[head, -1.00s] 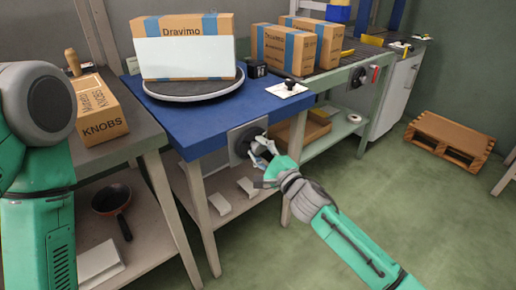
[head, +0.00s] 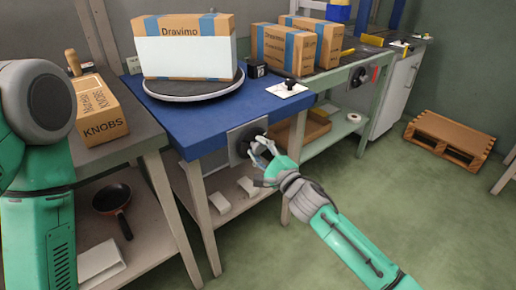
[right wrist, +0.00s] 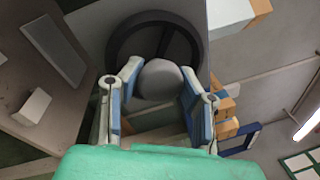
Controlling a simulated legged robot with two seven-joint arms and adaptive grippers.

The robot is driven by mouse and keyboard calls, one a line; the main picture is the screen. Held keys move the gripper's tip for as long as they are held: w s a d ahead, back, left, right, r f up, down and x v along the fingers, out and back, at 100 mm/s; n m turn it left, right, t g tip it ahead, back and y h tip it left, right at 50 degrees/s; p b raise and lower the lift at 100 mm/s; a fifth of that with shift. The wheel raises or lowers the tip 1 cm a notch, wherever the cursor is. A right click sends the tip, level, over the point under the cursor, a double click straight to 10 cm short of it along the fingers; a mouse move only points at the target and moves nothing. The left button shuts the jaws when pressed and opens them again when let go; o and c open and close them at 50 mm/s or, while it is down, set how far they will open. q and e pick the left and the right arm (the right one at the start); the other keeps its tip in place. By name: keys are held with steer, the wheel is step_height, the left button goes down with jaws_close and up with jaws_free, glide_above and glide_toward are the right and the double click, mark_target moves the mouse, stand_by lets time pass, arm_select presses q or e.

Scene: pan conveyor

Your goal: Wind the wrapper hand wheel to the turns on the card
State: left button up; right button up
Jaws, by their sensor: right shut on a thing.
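The dark round hand wheel (head: 243,143) sits on a grey plate on the front of the blue wrapper table (head: 190,128). In the right wrist view its black rim and spokes (right wrist: 119,37) show behind a grey rounded knob (right wrist: 160,80). My right gripper (head: 263,150) is at the wheel, shut on the knob, with one finger on each side of it in the right wrist view (right wrist: 160,92). A taped Dravimo carton (head: 187,28) with a white front panel stands on the round turntable (head: 195,94). I cannot make out a readable card. My left gripper is out of view.
A KNOBS box (head: 100,110) stands on the left bench, with a pan (head: 112,198) on the shelf below. A small black box (head: 257,69) and a white plate with a black knob (head: 288,89) are right of the turntable. A pallet (head: 449,138) lies on open floor.

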steer(key=shift+d+f, duration=0.1)
steer(key=shift+f, duration=0.45)
steer(key=o, duration=1.2)
steer(key=shift+c, duration=0.2)
steer(key=shift+o, duration=0.4)
steer(key=shift+r, duration=0.15)
steer(key=shift+r, duration=0.1)
steer(key=v, duration=1.2)
steer(key=shift+d, duration=0.1)
